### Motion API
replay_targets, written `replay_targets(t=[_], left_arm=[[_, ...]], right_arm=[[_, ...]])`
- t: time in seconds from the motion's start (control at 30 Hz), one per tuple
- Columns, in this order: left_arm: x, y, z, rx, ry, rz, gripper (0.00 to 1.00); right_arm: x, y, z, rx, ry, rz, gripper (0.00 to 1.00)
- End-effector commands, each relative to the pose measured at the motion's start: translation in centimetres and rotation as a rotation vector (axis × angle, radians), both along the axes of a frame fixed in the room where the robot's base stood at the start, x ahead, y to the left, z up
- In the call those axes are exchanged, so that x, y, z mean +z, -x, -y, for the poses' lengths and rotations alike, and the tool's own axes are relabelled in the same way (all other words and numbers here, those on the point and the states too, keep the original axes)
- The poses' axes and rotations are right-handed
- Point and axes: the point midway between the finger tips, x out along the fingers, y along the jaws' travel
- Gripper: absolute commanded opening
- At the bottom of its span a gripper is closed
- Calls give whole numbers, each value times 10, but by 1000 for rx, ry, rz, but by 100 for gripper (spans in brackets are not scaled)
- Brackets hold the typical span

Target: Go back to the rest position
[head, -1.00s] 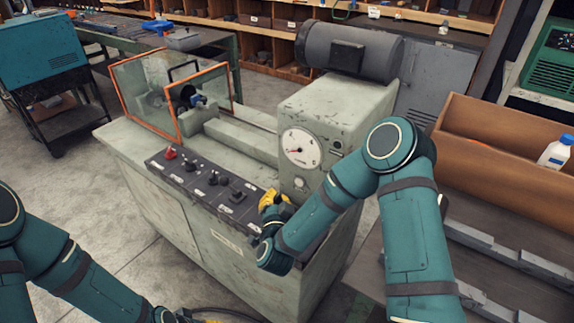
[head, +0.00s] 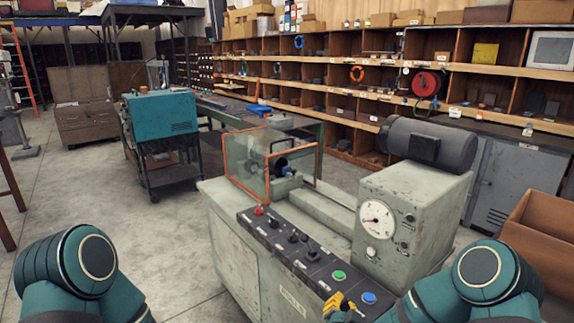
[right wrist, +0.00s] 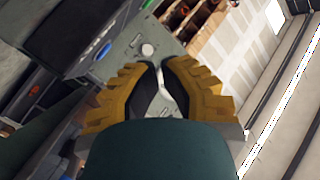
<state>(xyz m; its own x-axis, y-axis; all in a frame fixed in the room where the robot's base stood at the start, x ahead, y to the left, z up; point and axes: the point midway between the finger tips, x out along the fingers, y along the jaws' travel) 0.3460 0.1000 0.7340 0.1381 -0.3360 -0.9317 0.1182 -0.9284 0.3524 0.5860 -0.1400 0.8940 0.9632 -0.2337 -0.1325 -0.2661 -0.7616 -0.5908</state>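My right gripper (head: 340,303) is yellow and sits low in the head view, in front of the machine's control panel. In the right wrist view its yellow fingers (right wrist: 160,66) curve inward with tips almost together, and I see nothing held between them. My right arm covers part of the machine's lower right corner. My left arm shows only as a teal joint at the lower left of the head view. My left gripper is outside the picture.
A grey-green machine (head: 235,243) with a dial gauge (head: 377,220), a motor (head: 432,141) and an orange-framed guard (head: 245,160) stands ahead. A teal cabinet (head: 160,116) stands behind left. The floor at left is clear.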

Motion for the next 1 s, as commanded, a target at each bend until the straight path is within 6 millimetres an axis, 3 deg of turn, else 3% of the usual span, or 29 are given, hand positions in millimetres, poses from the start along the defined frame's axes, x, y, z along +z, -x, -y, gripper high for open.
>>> replay_targets(t=[0.27, 0.37, 0.53, 0.7, 0.8, 1.0], left_arm=[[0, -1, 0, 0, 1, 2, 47], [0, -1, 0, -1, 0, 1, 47], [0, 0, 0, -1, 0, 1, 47], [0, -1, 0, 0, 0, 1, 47], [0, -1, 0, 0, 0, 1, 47], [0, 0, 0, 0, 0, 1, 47]], right_arm=[[-70, 41, -34, 304, -3, -347, 0], [-98, 73, -43, 425, -5, -515, 0], [-139, 146, -49, 628, -13, -837, 0], [-156, 209, -45, 755, -27, -1079, 0], [-159, 230, -42, 793, -35, -1158, 0], [-160, 240, -40, 811, -39, -1197, 0]])
